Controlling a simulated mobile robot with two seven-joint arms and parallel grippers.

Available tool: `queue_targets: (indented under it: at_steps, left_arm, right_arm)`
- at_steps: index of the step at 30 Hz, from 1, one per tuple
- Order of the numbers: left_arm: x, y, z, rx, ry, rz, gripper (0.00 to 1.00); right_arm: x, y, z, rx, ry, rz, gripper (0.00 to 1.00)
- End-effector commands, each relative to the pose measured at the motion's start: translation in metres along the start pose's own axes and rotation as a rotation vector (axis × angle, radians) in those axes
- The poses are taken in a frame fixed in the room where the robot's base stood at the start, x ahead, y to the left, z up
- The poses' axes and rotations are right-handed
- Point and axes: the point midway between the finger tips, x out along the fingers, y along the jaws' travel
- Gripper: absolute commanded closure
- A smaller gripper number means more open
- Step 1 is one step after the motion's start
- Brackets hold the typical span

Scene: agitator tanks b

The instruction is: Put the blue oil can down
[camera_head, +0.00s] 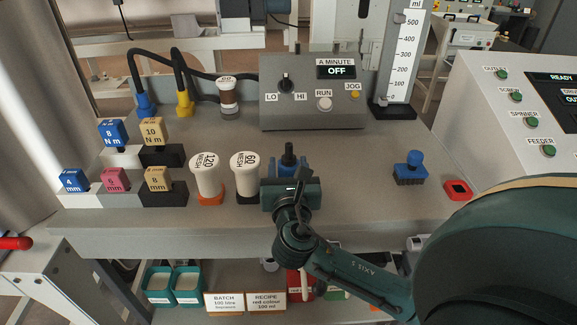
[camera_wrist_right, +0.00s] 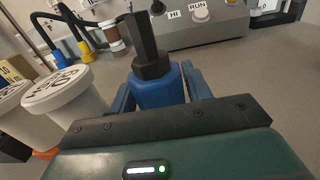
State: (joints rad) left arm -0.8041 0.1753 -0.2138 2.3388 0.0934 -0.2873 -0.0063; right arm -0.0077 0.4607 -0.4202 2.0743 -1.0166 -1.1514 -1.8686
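The blue oil can (camera_head: 288,162), with a dark spout, is upright over the front middle of the grey bench top (camera_head: 345,185). My right gripper (camera_head: 289,172) reaches it from the front, one finger on each side. In the right wrist view the can's blue body (camera_wrist_right: 158,92) is between the fingers of my right gripper (camera_wrist_right: 160,95), and they appear shut on it. The can's lower part is hidden by the gripper, so I cannot tell whether its base touches the bench. My left gripper is not in view.
White 120 and 60 mesh jars (camera_head: 207,172) (camera_head: 245,172) stand just left of the can. A grey control box (camera_head: 312,105) is behind. A blue brush-like item (camera_head: 409,170) and a red-rimmed piece (camera_head: 457,190) are right. Bare bench lies between can and brush.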

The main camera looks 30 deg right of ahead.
Motion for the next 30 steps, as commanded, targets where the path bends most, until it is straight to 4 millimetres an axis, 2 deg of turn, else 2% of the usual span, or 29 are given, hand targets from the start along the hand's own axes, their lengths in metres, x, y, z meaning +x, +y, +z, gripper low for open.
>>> queue_targets:
  at_steps: [5, 14, 17, 24, 30]
  left_arm:
    - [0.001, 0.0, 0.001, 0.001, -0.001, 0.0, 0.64]
    - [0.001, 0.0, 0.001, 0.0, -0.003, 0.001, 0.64]
    - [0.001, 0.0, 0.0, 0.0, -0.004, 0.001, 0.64]
    - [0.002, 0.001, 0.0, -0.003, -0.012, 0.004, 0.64]
    - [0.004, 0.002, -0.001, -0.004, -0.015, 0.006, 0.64]
  right_arm:
    - [0.0, 0.0, 0.0, 0.0, 0.0, 0.0, 0.38]
    - [-0.002, 0.0, 0.002, 0.001, 0.0, 0.0, 0.38]
    - [-0.015, 0.0, 0.002, 0.001, 0.002, 0.001, 0.38]
    - [-0.066, 0.0, 0.001, 0.001, 0.006, 0.002, 0.38]
    - [-0.102, 0.0, 0.002, 0.002, 0.004, 0.001, 0.38]
